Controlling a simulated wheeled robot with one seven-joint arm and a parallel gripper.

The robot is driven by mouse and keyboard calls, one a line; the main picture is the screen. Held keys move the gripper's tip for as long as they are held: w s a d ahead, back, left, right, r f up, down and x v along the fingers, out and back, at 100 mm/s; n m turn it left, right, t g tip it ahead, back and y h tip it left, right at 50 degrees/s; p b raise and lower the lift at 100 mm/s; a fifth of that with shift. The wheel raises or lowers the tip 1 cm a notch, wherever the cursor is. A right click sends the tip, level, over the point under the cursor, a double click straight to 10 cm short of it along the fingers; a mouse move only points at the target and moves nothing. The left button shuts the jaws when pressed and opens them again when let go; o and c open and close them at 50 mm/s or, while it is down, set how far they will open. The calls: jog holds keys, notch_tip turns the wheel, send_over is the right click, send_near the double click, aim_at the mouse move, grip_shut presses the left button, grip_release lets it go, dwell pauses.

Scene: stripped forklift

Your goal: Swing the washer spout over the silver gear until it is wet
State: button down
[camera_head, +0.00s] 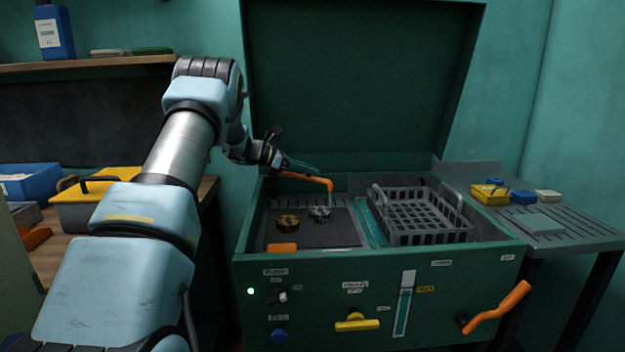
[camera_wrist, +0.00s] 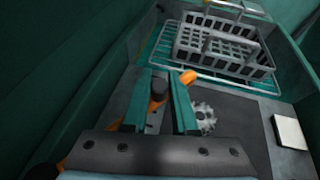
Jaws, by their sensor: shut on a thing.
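The orange washer spout (camera_head: 306,179) reaches across the back of the open washer tub, its tip bent down. In the wrist view the spout tip (camera_wrist: 188,77) shows beyond my right finger. My gripper (camera_head: 312,168) is shut on the spout; its fingers (camera_wrist: 164,102) stand either side of the spout's black knob (camera_wrist: 160,88). The silver gear (camera_head: 320,213) lies on the dark tub plate, below and slightly left of the tip in the head view. It also shows right of my fingers in the wrist view (camera_wrist: 203,117). A thin pale line hangs under the tip; whether the gear is wet is unclear.
A brass gear (camera_head: 287,222) lies left of the silver gear. A grey basket (camera_head: 420,218) fills the tub's right side. The raised lid (camera_head: 360,80) stands behind. The front panel has a lit green lamp (camera_head: 251,291), a yellow handle (camera_head: 357,323) and an orange crank (camera_head: 495,308).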

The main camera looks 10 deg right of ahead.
jog(key=shift+s+a+m+g+b, duration=0.65)
jog(key=shift+s+a+b, duration=0.55)
jog(key=shift+b, duration=0.75)
jog(key=shift+w+a, duration=0.1)
jog(key=shift+w, duration=0.05)
jog(key=c, duration=0.7)
grip_release()
jog(key=b+v, duration=0.2)
jog(key=v, duration=0.8)
jog(key=shift+a+r, duration=0.15)
jog(key=shift+a, duration=0.2)
